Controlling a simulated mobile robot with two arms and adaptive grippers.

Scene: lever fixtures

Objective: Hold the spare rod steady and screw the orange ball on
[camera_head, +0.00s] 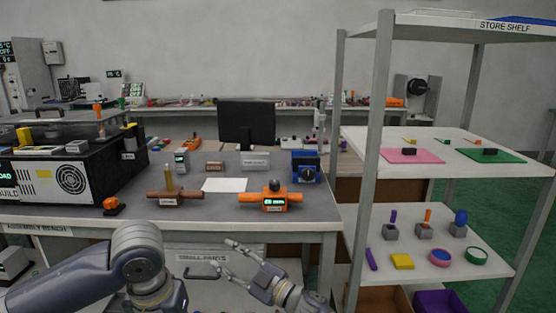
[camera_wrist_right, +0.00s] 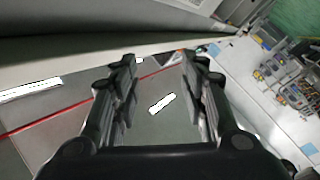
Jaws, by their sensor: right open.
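A small orange ball (camera_head: 112,203) sits on a dark base at the bench's front left, apart from the rod. My right gripper (camera_head: 222,256) is open and empty, below and in front of the bench edge, near the small parts drawer. The right wrist view shows its two fingers (camera_wrist_right: 160,82) spread with nothing between them. My left arm comes in from the left, but its gripper is out of the picture.
An orange fixture (camera_head: 268,201) with a black ball (camera_head: 277,186) stands right of the rod. A blue device (camera_head: 306,168), white sheet (camera_head: 225,185) and large black machine (camera_head: 75,175) share the bench (camera_head: 60,216). The store shelf (camera_head: 378,170) stands at right.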

